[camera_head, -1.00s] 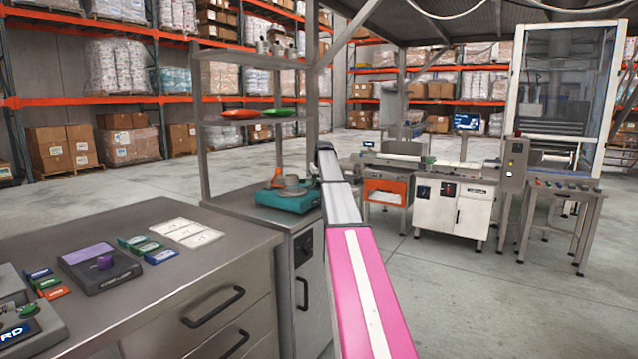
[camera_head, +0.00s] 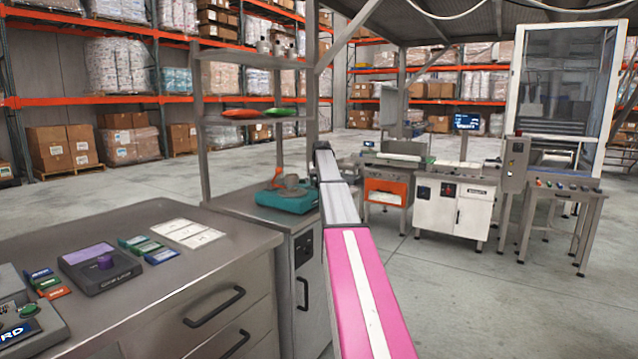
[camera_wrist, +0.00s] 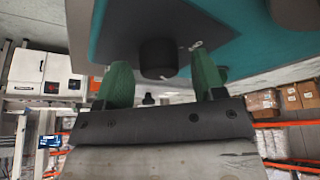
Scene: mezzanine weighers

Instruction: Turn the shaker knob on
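The shaker (camera_head: 290,203) is a teal box on the steel cabinet right of the near counter in the head view. It also fills the top of the wrist view (camera_wrist: 235,62), with a dark panel (camera_wrist: 118,30) on it. A short black knob (camera_wrist: 158,56) sticks out of that panel. My gripper (camera_wrist: 161,72) has two green fingers, spread apart, one on each side of the knob. There is a visible gap on both sides, so the fingers do not appear to touch it. In the head view my arm hides the fingers and the knob.
A steel shelf frame (camera_head: 203,130) stands behind the shaker and holds red and green packets. Open concrete floor lies to the right, before a white weigher cabinet (camera_head: 437,215).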

